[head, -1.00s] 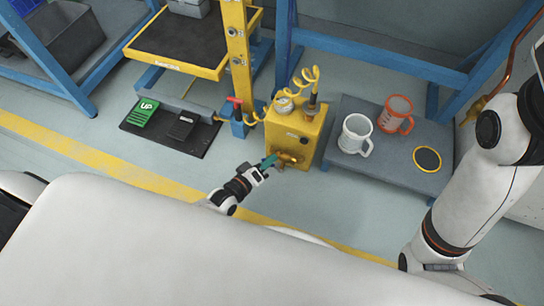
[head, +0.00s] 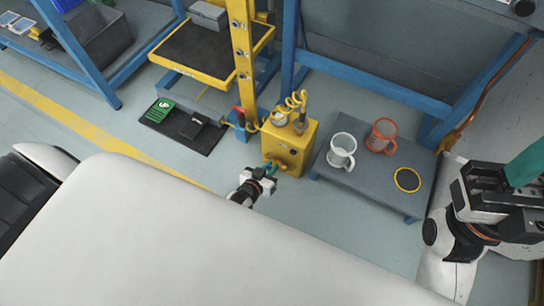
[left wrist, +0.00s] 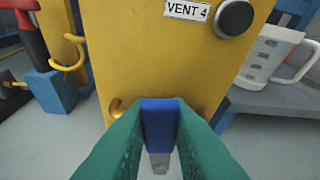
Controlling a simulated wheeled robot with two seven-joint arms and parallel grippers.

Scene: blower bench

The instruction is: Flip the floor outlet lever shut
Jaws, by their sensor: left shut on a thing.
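The yellow box (head: 297,147) stands on the floor in the head view, with brass fittings (head: 279,165) low on its front. In the left wrist view its face (left wrist: 150,55) carries a "VENT 4" label and a black round knob. My left gripper (head: 269,170) is at these fittings. In the left wrist view its green fingers are shut on a blue lever handle (left wrist: 160,122). Brass shows on both sides of the handle; the pivot behind is hidden. My right gripper (head: 525,165) is at the right edge, partly cut off, with a green finger showing, away from the box.
A low grey table (head: 345,185) right of the box holds a white mug (head: 341,151), an orange mug (head: 382,135) and a yellow-rimmed disc (head: 407,180). A yellow post (head: 243,60) and a red lever (head: 238,111) on a blue base stand left. A pedal mat (head: 180,130) lies farther left.

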